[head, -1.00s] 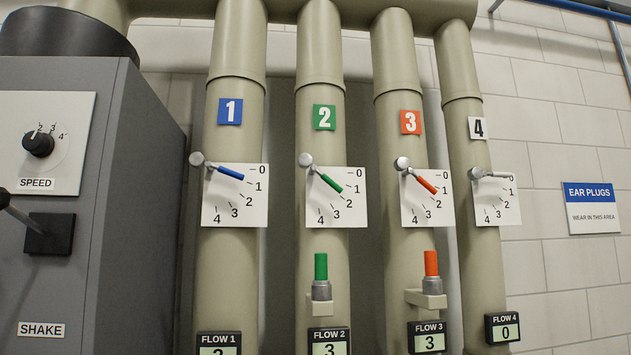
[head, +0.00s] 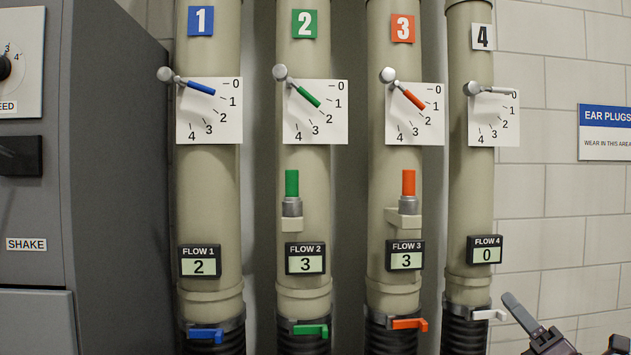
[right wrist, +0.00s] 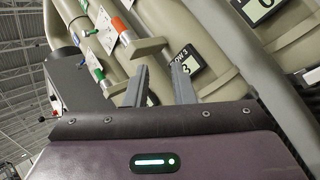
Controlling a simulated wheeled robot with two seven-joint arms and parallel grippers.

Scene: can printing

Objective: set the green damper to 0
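The green damper lever (head: 304,95) is on pipe 2, on a white dial plate (head: 335,135) marked 0 to 4. It slants down to the right, pointing roughly between 1 and 2. The green number 2 label (head: 304,23) is above it and the FLOW 2 display (head: 305,258) below reads 3. My right gripper (head: 564,318) is at the bottom right of the head view, well below and right of the lever. In the right wrist view its fingers (right wrist: 160,78) are apart with nothing between them. My left gripper is out of view.
Blue (head: 200,88), orange (head: 413,99) and grey (head: 497,90) levers sit on neighbouring pipes. A green-topped fitting (head: 292,190) and an orange-topped one (head: 408,190) stick out below the dials. A grey machine (head: 110,200) stands at the left. The wall at right is mostly clear.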

